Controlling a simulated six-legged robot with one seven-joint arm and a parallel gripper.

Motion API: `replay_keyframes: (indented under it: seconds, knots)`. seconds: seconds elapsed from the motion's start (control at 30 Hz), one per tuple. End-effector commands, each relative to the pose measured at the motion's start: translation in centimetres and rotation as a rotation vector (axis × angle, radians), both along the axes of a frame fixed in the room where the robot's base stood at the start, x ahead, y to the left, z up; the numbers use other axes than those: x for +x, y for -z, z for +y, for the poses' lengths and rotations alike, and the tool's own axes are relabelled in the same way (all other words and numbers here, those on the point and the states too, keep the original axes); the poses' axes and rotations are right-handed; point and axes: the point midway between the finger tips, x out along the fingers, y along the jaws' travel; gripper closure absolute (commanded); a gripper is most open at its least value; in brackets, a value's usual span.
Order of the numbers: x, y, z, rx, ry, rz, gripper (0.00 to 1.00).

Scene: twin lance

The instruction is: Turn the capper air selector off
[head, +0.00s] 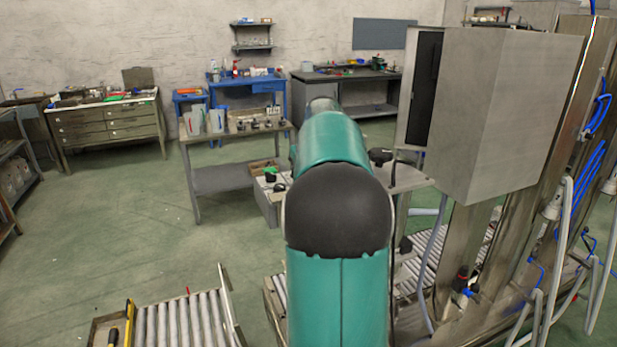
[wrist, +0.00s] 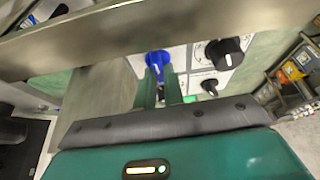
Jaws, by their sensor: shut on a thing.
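A blue selector knob (wrist: 157,58) sits on a pale control panel (wrist: 192,86) in the wrist view. My gripper (wrist: 161,76) has its two green fingers reaching to the knob, one on each side, and is shut on it. The fingers cover part of the knob, so its exact angle is hard to read. No label for it is readable. In the head view my teal and black arm stretches forward and hides the gripper and the knob.
A large black knob (wrist: 224,53) and a smaller black knob (wrist: 209,86) are right of the fingers. A metal edge (wrist: 120,35) crosses above them. In the head view, a grey cabinet (head: 505,115) stands close right of my arm. Open green floor (head: 130,225) lies left.

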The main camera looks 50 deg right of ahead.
Motion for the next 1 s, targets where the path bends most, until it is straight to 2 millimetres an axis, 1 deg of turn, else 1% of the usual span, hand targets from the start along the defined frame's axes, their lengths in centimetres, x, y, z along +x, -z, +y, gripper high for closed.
replay_keyframes:
  seconds: [0.3, 0.5, 0.7, 1.0]
  knots:
    - [0.2, -0.07, 0.18, -0.002, 0.284, 0.0, 1.0]
    - [0.17, -0.07, 0.15, -0.001, 0.431, 0.0, 1.0]
    - [0.17, -0.08, 0.13, -0.001, 0.525, 0.0, 1.0]
    - [0.11, -0.11, 0.08, 0.0, 0.579, -0.002, 1.0]
